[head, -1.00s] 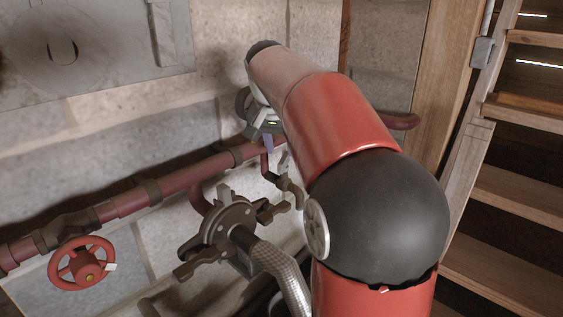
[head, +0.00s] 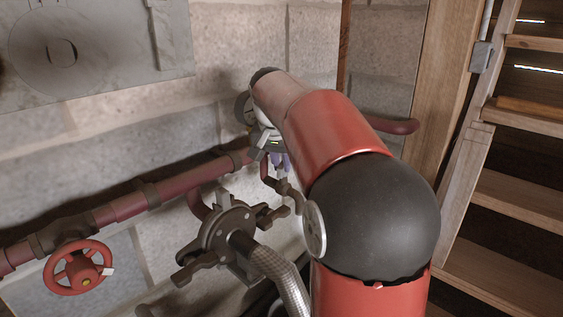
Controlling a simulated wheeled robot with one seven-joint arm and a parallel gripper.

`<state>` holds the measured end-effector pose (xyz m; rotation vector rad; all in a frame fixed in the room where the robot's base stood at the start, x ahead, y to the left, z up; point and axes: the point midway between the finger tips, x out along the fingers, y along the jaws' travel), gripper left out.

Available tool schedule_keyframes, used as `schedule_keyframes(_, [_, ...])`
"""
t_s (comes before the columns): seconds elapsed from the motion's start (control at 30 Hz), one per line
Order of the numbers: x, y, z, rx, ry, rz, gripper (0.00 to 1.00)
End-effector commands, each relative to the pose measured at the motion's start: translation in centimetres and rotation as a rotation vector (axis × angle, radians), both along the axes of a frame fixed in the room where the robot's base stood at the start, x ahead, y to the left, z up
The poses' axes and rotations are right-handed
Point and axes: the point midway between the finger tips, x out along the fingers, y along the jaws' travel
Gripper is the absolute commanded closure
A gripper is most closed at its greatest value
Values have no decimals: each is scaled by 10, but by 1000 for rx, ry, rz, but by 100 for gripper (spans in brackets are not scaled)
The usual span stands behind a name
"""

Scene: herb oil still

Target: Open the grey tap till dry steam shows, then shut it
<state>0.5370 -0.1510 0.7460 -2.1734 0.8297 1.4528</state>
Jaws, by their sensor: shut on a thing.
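The grey tap (head: 284,188) is on a thin drain branch below the red pipe, right of the flanged hose coupling. My gripper (head: 282,166) is at the top of this tap, partly hidden by my own red arm. Its purple fingertips are shut on what looks like the tap's handle; the handle itself is too small and covered to make out. No steam shows around the tap's outlet.
The red pipe (head: 128,206) runs along the block wall, with a red handwheel (head: 78,267) at lower left. A dark flanged coupling (head: 228,232) with a braided hose (head: 277,268) stands close left of my arm. Wooden stairs (head: 508,205) rise at the right.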

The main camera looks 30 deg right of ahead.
Motion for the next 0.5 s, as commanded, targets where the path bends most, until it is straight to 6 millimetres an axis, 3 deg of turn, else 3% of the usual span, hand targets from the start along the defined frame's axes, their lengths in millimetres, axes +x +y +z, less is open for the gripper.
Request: schedule_keyframes(0.5, [2, 2, 1, -1, -1, -136, 100])
